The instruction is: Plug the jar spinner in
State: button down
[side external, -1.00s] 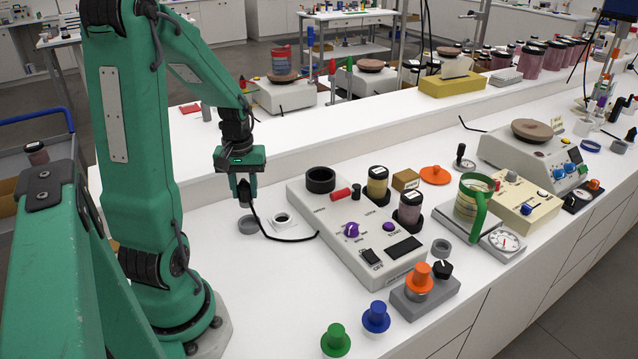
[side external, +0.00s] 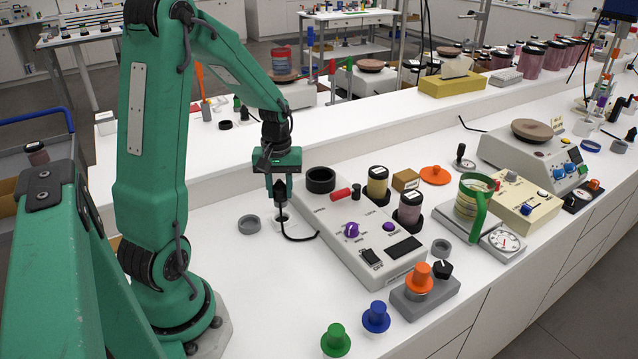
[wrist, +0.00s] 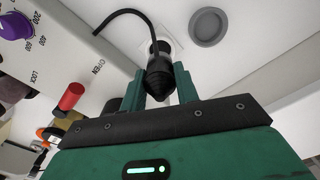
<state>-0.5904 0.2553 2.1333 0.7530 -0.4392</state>
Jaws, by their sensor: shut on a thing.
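My gripper (side external: 280,186) is shut on a black plug (side external: 280,196) and holds it upright, tip down, over the white socket plate (side external: 291,224). The wrist view shows the ribbed plug (wrist: 160,79) between the green fingers (wrist: 158,88), with the pale socket plate (wrist: 173,48) just beyond it. The plug hides the socket's hole, and I cannot tell whether its tip is in it. A black cable (side external: 299,239) runs from the plug to the jar spinner (side external: 326,226), a pale box with a purple knob. The cable also shows in the wrist view (wrist: 125,12).
A grey round dish (side external: 249,224) lies left of the socket plate, close by. Jars (side external: 410,209) stand on the spinner's far side. Green (side external: 336,340) and blue (side external: 376,317) knobbed pieces stand at the front. White bench is clear between them and the socket.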

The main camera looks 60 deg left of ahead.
aim_at(281, 205)
jog(key=shift+f, duration=0.3)
jog(key=shift+f, duration=2.15)
jog(key=shift+f, duration=0.4)
jog(key=c, duration=1)
grip_release()
jog(key=shift+o, duration=0.2)
jog(key=shift+r, duration=0.15)
jog(key=shift+r, duration=3.8)
jog(key=shift+d+r, duration=0.1)
